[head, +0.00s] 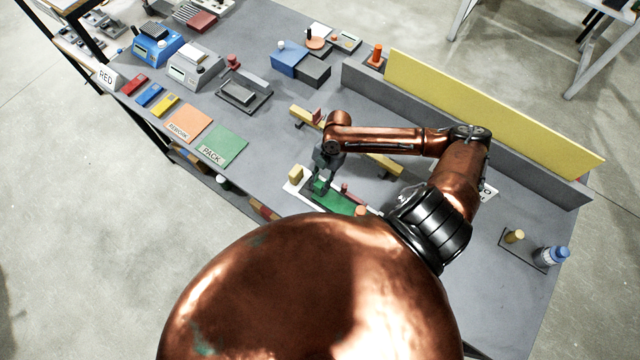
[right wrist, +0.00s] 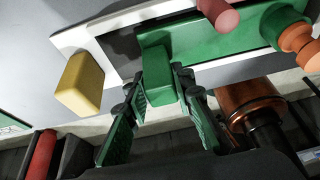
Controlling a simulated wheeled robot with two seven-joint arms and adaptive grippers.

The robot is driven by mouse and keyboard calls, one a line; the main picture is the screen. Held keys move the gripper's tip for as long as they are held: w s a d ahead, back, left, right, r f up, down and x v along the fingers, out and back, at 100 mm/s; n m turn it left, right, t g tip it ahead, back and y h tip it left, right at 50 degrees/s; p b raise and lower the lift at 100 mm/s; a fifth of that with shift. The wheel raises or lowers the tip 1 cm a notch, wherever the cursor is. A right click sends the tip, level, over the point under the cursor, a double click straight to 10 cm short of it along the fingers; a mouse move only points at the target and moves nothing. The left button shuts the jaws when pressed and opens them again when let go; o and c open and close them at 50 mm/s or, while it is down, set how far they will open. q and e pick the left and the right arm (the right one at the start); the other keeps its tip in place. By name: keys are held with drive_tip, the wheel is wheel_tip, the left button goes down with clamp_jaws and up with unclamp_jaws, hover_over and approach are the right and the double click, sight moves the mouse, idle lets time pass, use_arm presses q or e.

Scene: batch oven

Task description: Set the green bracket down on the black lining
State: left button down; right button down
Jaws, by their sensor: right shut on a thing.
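My right gripper (head: 322,172) reaches down over a white-edged fixture near the table's front edge. It is shut on the green bracket (head: 319,187); in the right wrist view the bracket (right wrist: 158,76) is a green block between the two fingers. A long green plate (head: 338,204) lies just beyond it, also in the right wrist view (right wrist: 228,42). A dark strip, which looks like the black lining (right wrist: 124,46), shows beside the bracket inside the white rim. I cannot tell whether the bracket touches it. My left gripper is not in view.
A yellow block (head: 296,173) stands at the fixture's left end. A red cylinder (right wrist: 218,14) and an orange knob (right wrist: 298,44) are near the green plate. A yellow bar (head: 380,163) lies behind. Green PACK (head: 222,146) and orange REWORK (head: 187,123) mats lie left.

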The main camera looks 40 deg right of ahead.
drive_tip(key=shift+f, duration=0.3)
drive_tip(key=c, duration=1.6)
unclamp_jaws()
